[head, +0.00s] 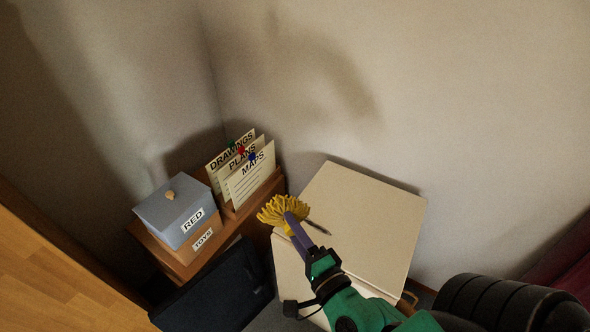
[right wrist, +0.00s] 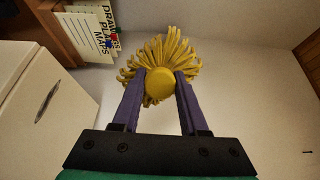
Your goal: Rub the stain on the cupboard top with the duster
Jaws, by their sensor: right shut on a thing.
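My right gripper (head: 291,218) has purple fingers and is shut on the yellow duster (head: 271,210). In the right wrist view the duster (right wrist: 160,85) sits between both fingers, its strands fanned out beyond them. The cream cupboard (head: 370,205) stands below and to the right of the duster in the head view, and at the left in the right wrist view (right wrist: 35,125). A short dark streak (head: 319,227) shows on it beside the gripper; I cannot tell whether it is the stain or a handle. Contact between duster and cupboard cannot be made out. My left gripper is out of view.
Left of the cupboard, a brown unit holds a blue-grey box labelled RED (head: 165,213) and a file rack with cards (head: 250,178). A dark bag-like object (head: 215,290) stands in front of it. Walls close off the back.

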